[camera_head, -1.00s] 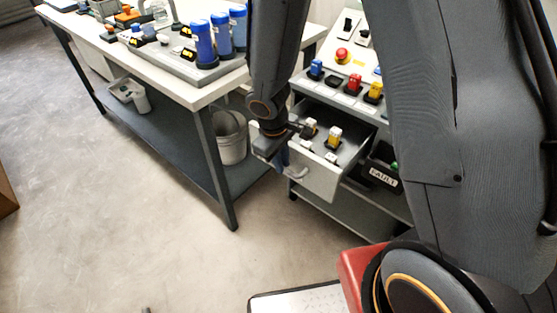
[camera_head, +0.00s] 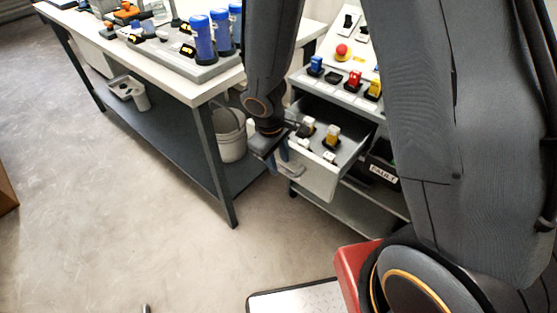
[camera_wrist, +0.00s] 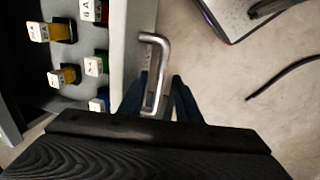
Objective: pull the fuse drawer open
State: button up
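The fuse drawer (camera_head: 318,180) stands pulled out of the grey cabinet, with its inside and several fuses (camera_head: 332,136) visible. In the wrist view, its pale front (camera_wrist: 132,40) runs up the picture, with labelled fuses (camera_wrist: 65,76) on the left. The metal handle (camera_wrist: 164,60) sticks out from the front; it also shows in the head view (camera_head: 292,173). My gripper (camera_wrist: 160,98) is at the near end of the handle, one dark finger on each side of the bar. The fingers look apart, with a gap beside the bar. Contact is hard to tell.
A white-topped workbench (camera_head: 170,70) with blue cylinders (camera_head: 200,36) stands left of the cabinet, a bucket (camera_head: 231,135) on its lower shelf. A dark bin labelled FAULT (camera_head: 383,172) is beside the drawer.

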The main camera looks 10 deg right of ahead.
notch_tip(320, 180, up, 8)
jog(key=s+a+p, duration=0.1)
jog(key=shift+f, duration=0.2)
dwell(0.5)
jog(key=s+d+r+m+g+y, duration=0.1)
jog(key=s+d+r+m, duration=0.7)
jog(key=s+d, duration=0.2)
jog(key=shift+s+d+r+y, duration=0.2)
jog(key=shift+s+r+y, duration=0.1)
jog(key=shift+s, duration=0.45)
